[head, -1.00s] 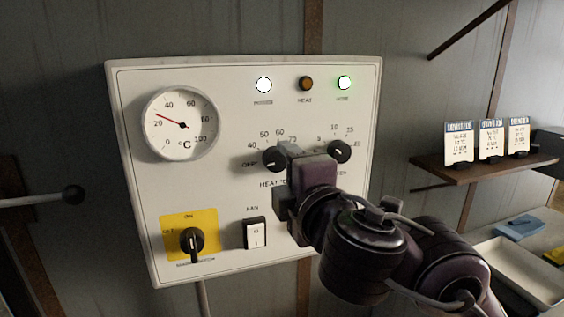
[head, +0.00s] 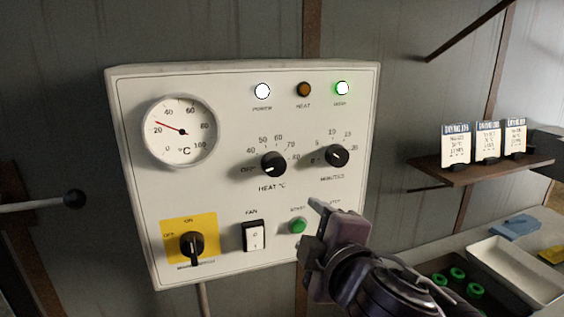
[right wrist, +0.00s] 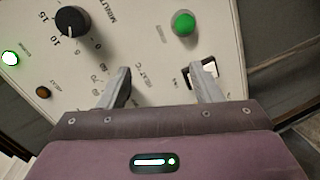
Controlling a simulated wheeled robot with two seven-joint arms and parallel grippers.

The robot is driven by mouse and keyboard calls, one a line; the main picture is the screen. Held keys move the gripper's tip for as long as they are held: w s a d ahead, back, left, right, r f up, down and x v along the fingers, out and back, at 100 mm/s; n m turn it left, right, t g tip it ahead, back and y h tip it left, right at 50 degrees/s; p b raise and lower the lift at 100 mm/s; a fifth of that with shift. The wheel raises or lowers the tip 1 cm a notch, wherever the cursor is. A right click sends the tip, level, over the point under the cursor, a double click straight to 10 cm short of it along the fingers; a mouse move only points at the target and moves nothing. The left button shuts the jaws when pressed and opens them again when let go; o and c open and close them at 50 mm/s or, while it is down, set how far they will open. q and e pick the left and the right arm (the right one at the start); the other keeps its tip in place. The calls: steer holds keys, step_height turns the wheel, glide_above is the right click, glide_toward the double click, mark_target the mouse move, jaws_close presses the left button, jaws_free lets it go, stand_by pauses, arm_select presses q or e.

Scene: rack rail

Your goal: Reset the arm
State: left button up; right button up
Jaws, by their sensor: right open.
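My right gripper (head: 318,222) is in front of the lower right of a white control panel (head: 230,100), beside the green start button (head: 298,226). In the right wrist view its two fingers (right wrist: 160,88) are apart with nothing between them, and the green button (right wrist: 184,23) lies beyond them. The minutes knob (head: 337,156) and the heat knob (head: 273,164) are above the gripper and free of it. The stop label is partly seen and what is under it is hidden behind my gripper. My left gripper is not in view.
The panel also has a dial gauge (head: 180,131), a fan switch (head: 253,236) and a main switch (head: 192,244) on yellow. The power and right-hand green lamps are lit. At right are a card shelf (head: 470,172) and a white tray (head: 515,268). A lever (head: 72,199) juts in at left.

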steer(key=s+d+f+m+g+h, duration=0.1)
steer(key=s+d+f+m+g, duration=0.2)
steer(key=f, duration=0.7)
steer(key=s+d+f+m+g+h, duration=0.1)
steer(key=d+f+m+g+h, duration=0.1)
steer(key=d+f+m, duration=0.5)
steer(key=s+d+f+m+g, duration=0.2)
steer(key=s+f+m+g, duration=0.1)
steer(key=s+f, duration=0.5)
steer(key=s+d+f+m+g, duration=0.25)
steer(key=s+f+g, duration=0.2)
steer(key=f, duration=0.55)
step_height(320, 180, down, 28)
steer(key=s+r, duration=0.1)
steer(key=s, duration=0.1)
steer(key=s+d+f+g+h, duration=0.1)
steer(key=s+d+f, duration=0.2)
steer(key=s+f, duration=1.6)
steer(key=shift+s+f+g, duration=0.35)
steer(key=shift+s+f, duration=0.05)
steer(key=shift+f, duration=0.35)
steer(key=shift+d+n, duration=0.1)
steer(key=shift+n, duration=0.15)
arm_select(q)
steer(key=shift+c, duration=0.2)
